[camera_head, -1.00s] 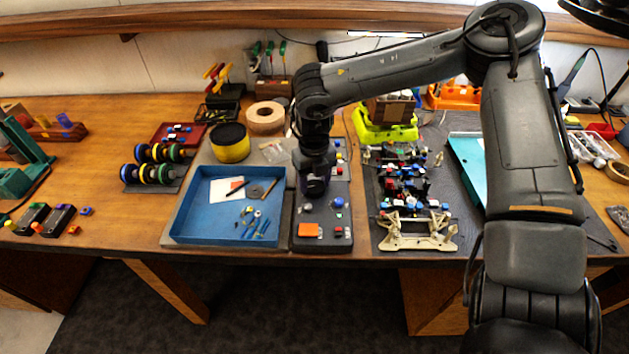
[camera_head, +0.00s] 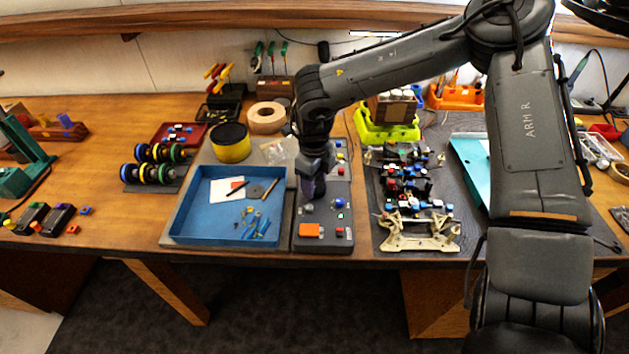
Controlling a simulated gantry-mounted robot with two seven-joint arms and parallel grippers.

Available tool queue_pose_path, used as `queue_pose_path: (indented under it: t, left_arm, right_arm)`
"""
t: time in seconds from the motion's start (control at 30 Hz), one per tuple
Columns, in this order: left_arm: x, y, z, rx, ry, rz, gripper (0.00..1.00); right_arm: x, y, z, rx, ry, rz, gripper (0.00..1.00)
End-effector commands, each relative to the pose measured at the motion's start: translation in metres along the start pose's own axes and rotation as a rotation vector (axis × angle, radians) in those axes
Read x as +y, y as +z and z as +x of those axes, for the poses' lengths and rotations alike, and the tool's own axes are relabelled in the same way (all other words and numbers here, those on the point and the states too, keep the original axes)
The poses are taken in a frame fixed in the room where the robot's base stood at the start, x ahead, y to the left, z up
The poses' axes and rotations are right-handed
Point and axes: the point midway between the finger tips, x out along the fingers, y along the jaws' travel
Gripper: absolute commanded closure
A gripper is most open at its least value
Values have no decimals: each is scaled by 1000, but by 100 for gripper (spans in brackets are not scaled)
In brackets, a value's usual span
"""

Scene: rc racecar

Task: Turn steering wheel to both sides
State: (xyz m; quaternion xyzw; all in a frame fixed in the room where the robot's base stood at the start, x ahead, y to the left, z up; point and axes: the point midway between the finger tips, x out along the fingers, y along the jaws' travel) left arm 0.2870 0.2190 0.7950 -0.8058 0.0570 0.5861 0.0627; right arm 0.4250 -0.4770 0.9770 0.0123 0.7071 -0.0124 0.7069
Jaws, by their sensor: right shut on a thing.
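An RC racecar (camera_head: 405,185) with an open chassis, dark parts, blue and red pieces and a pale front frame rests on a dark mat on the bench. I cannot pick out a steering wheel clearly. My right gripper (camera_head: 309,192) points down over a dark control panel (camera_head: 322,244), left of the car. It is shut on a small part at the panel, which its fingers and wrist mostly hide. My left gripper is not in view.
A blue tray (camera_head: 192,238) with small tools stands left of the panel. A yellow-black tin (camera_head: 231,147) and a tape roll (camera_head: 266,117) stand behind it. A lime-green holder (camera_head: 381,136) is behind the car. Bare wood (camera_head: 110,225) lies at the left.

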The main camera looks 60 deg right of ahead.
Motion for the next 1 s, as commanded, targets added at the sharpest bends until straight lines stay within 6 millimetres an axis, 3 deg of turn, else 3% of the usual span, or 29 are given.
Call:
queue_pose_path:
  t: [0.43,0.47,0.6,1.0]
  left_arm:
    - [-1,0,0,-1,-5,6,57]
    - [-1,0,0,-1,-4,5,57]
    - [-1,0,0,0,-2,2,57]
    - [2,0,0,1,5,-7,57]
  right_arm:
    - [0,0,0,0,1,-13,77]
    - [0,0,0,0,1,-13,45]
    - [0,0,0,0,1,-12,24]
    - [0,1,-5,-2,0,-12,21]
